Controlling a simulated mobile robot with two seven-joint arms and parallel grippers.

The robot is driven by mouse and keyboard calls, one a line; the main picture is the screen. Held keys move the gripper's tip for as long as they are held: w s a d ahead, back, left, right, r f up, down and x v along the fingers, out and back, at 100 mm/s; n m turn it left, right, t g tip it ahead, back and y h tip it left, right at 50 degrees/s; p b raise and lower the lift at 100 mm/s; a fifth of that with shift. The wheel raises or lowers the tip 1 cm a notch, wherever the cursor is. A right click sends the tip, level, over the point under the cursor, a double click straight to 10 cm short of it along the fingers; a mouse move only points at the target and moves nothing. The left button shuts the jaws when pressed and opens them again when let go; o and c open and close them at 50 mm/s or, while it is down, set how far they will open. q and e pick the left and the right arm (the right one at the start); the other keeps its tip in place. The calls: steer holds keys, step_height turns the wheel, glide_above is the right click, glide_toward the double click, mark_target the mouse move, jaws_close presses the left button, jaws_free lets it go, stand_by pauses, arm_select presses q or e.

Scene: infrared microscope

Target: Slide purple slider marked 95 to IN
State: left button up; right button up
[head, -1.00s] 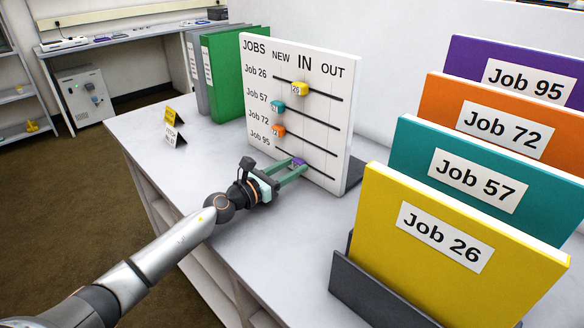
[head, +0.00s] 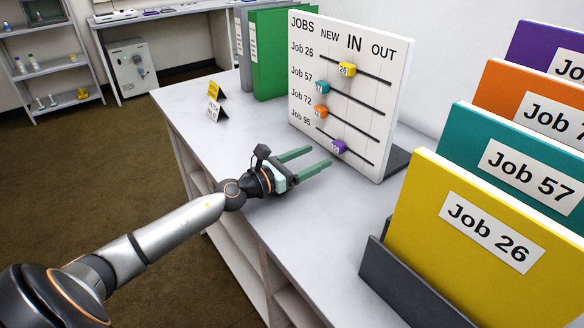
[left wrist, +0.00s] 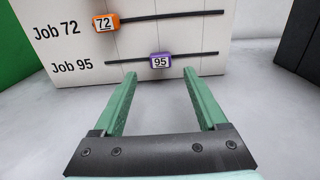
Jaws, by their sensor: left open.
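The purple slider marked 95 (head: 339,147) sits on the lowest track, Job 95, of the white jobs board (head: 341,110). It is about mid-track, in line below the IN heading. In the left wrist view the purple slider (left wrist: 160,61) shows at mid-track, just beyond the fingertips. My left gripper (head: 320,157) is open and empty, a little in front of the board. Its two green fingers (left wrist: 160,72) point at the board, one to each side of the slider's line, apart from it. My right gripper is not in view.
Above are the yellow slider (head: 347,69), teal slider (head: 322,87) and orange slider (head: 320,111). Coloured job folders (head: 479,218) stand in a dark rack at right. Green and grey binders (head: 284,52) stand left of the board.

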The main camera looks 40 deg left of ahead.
arm_select(q)
steer(key=v, duration=0.2)
steer(key=b+v, duration=0.1)
steer(key=v, duration=0.2)
steer(key=shift+f, duration=0.2)
steer(key=shift+s+a+r, duration=0.2)
steer(key=shift+s+a, duration=0.05)
steer(key=shift+s, duration=0.4)
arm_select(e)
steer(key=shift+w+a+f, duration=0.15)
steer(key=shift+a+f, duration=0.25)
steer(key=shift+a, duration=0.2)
